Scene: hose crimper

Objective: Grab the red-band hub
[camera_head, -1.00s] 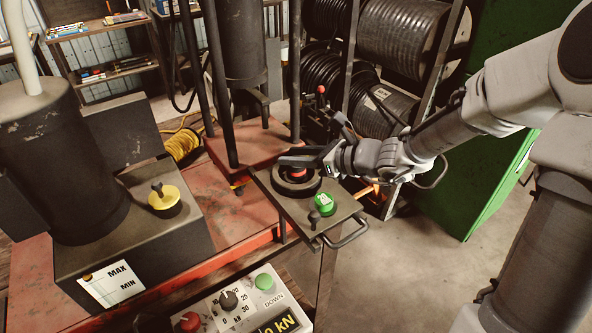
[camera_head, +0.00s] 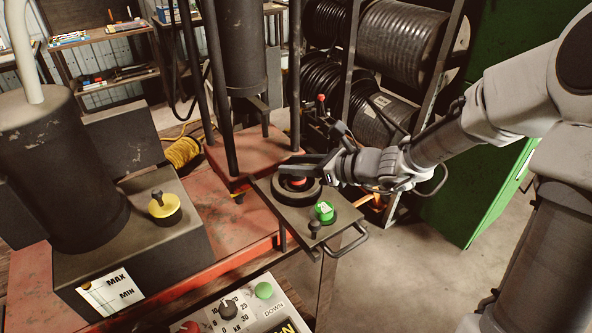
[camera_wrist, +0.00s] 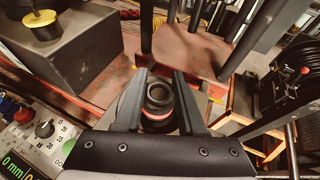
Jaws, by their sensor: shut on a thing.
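The red-band hub (camera_wrist: 158,97) is a dark round piece with a red band, seen between my fingers in the wrist view. In the head view its red part (camera_head: 298,181) shows inside a black ring (camera_head: 284,194) on the dark tray (camera_head: 281,213). My gripper (camera_head: 303,167) reaches in from the right, with its fingers over the ring. The wrist view shows my gripper (camera_wrist: 158,104) with one finger on each side of the hub, shut on it. My fingers and wrist hide part of the hub in the head view.
A green-topped hub (camera_head: 323,211) and a small dark knob (camera_head: 314,228) are on the tray near its front. Upright posts (camera_head: 223,95) stand behind it on the red press base (camera_head: 262,150). A yellow-topped piece (camera_head: 164,207) sits on the block at left.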

